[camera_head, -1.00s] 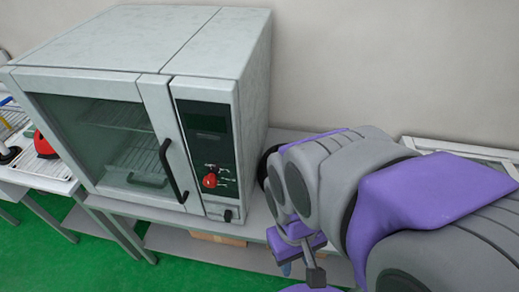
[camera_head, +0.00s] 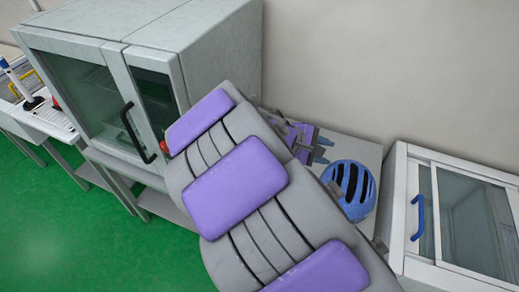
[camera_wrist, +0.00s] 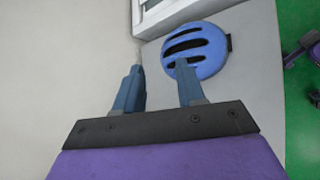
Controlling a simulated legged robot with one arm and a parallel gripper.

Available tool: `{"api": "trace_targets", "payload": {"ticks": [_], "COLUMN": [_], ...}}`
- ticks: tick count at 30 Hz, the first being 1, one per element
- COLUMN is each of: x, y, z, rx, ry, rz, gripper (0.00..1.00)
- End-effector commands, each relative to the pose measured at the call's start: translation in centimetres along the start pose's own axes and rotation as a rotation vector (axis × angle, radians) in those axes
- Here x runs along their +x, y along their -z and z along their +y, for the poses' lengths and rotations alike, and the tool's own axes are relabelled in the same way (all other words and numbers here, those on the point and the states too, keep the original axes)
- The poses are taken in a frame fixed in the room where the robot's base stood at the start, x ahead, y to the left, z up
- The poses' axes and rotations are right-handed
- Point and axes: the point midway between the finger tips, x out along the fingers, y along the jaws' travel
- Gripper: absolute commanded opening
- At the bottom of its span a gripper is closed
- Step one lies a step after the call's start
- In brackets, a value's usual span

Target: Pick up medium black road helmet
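The only helmet I can make out is blue with black vent slots (camera_head: 352,186). It sits on the bench right of the large grey oven, partly behind my arm in the head view. It also shows at the top of the wrist view (camera_wrist: 208,50), beyond the right finger, which overlaps its edge. No black helmet is visible. My gripper (camera_head: 325,148) is beside the blue helmet, to its upper left in the head view. In the wrist view my gripper (camera_wrist: 158,68) is open with nothing between its fingers. I cannot tell whether the right finger touches the helmet.
The grey oven (camera_head: 220,50) with a black handle stands left of the gripper. A white glass-fronted cabinet (camera_head: 430,165) with a blue handle stands close on the right. The wall is behind the bench (camera_head: 345,147). My arm hides much of the bench. Green floor (camera_head: 80,230) lies open at left.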

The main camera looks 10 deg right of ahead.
Motion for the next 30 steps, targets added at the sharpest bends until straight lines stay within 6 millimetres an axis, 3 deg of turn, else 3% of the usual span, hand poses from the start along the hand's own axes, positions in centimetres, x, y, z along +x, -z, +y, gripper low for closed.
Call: {"api": "trace_targets", "payload": {"ticks": [6, 12, 17, 21, 25, 30], "x": [0.3, -1.8, -3.9, -5.3, -6.2, -6.7], "y": [6.3, 14.0, 20.9, 26.5, 30.4, 33.1], "z": [3.0, 3.3, 1.6, -1.0, -3.6, -6.1], "rx": [-0.255, -0.506, -0.722, -0.909, -1.049, -1.160], "ry": [-0.199, -0.388, -0.535, -0.652, -0.737, -0.802], "rz": [0.001, 0.011, 0.034, 0.061, 0.089, 0.118], "gripper": [0.39, 0.39, 0.39, 0.39, 0.39, 0.39]}}
